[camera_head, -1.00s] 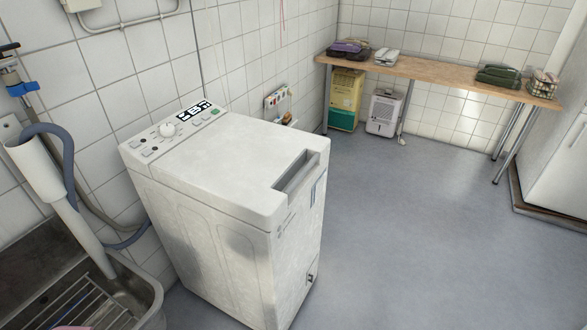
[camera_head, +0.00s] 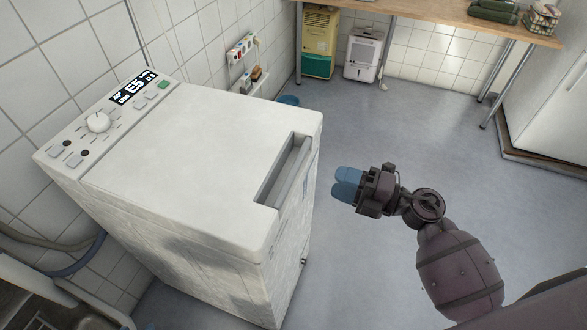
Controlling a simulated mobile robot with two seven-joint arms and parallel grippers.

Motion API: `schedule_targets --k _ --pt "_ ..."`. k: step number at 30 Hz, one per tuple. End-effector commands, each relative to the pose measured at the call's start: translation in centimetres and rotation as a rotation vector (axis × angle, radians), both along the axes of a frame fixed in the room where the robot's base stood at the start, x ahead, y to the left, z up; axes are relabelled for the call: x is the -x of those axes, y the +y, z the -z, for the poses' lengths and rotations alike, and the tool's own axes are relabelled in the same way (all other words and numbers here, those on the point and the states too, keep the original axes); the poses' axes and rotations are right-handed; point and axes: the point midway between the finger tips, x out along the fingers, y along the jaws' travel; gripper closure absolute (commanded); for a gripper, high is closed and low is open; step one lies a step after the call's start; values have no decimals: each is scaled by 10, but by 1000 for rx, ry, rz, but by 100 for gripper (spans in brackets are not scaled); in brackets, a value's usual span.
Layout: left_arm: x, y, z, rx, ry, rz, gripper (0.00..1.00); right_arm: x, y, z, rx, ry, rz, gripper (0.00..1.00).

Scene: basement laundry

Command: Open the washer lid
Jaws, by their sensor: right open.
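The white top-loading washer (camera_head: 200,230) stands left of centre. Its lid (camera_head: 190,150) is shut and lies flat on top. A recessed handle slot (camera_head: 287,172) is at the lid's front right edge. The control panel (camera_head: 105,115) at the back left shows a lit display and a round knob. My right gripper (camera_head: 340,184) is to the right of the washer, apart from it, with its blue fingertips pointing left toward the handle slot. It holds nothing that I can see. The gap between its fingers is hard to make out from this angle. My left gripper is not in view.
A metal sink (camera_head: 30,305) and hoses (camera_head: 60,250) are at the lower left. A wooden table (camera_head: 430,14) stands at the back, with a yellow unit (camera_head: 318,42) and a white dehumidifier (camera_head: 363,55) under it. The grey floor (camera_head: 390,130) right of the washer is free.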

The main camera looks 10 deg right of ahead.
Motion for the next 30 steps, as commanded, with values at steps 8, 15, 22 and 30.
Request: schedule_targets --k 8,15,22,30 --pt "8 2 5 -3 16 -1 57 -12 17 2 37 -7 -28 55" --pt "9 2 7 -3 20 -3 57 -35 51 2 36 -7 -26 55" --pt "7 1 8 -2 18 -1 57 -53 78 2 36 -5 -25 55" --pt "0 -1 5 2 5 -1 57 -61 91 2 38 -6 -24 55"
